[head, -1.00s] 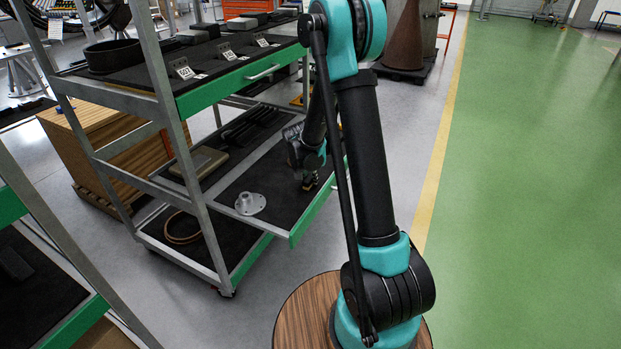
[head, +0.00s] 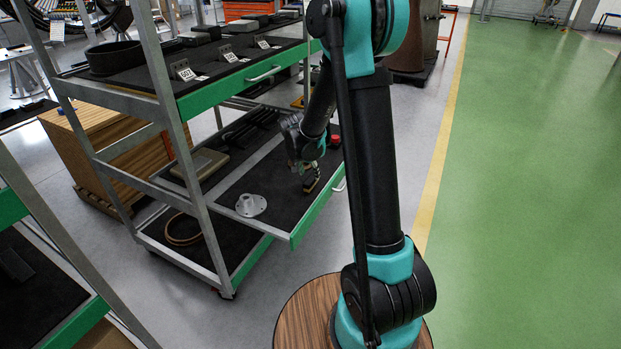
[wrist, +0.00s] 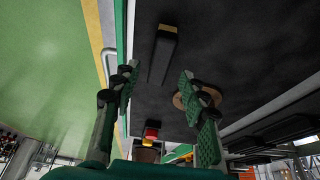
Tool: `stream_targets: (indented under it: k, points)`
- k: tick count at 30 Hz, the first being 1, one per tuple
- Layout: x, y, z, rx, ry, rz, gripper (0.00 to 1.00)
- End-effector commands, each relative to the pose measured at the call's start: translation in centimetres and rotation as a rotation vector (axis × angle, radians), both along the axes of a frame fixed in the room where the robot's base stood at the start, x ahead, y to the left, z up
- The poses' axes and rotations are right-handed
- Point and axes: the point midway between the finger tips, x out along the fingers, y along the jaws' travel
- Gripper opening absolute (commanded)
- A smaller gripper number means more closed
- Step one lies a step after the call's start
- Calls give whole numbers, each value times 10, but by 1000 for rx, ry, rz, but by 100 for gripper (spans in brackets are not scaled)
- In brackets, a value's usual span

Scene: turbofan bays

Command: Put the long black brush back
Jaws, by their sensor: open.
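A long black brush (head: 312,180) with a tan bristle side lies on the dark mat of the pulled-out middle drawer (head: 291,209), near its green front edge. In the wrist view the brush (wrist: 163,55) shows as a black bar with a tan end, beyond my fingertips and roughly between their lines. My gripper (wrist: 160,73) is open, with its green-padded fingers apart and nothing between them. In the head view my gripper (head: 298,163) hangs just left of and above the brush, and its fingers are hard to make out.
A grey flanged part (head: 251,205) lies to the left in the drawer. A red object (head: 335,140) is at its right end. A green-edged upper shelf (head: 240,75) with labelled stands overhangs the drawer's back. Cart posts rise at the left. The floor right is clear.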

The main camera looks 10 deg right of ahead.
Motion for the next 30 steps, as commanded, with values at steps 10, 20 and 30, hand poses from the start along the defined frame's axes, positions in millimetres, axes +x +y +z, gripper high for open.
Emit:
stream_targets:
  k: [10,20,30]
  points:
    - [-17,12,50,-1,1,1,44]
    - [-40,5,66,4,11,39,44]
    - [-167,-41,70,21,49,326,44]
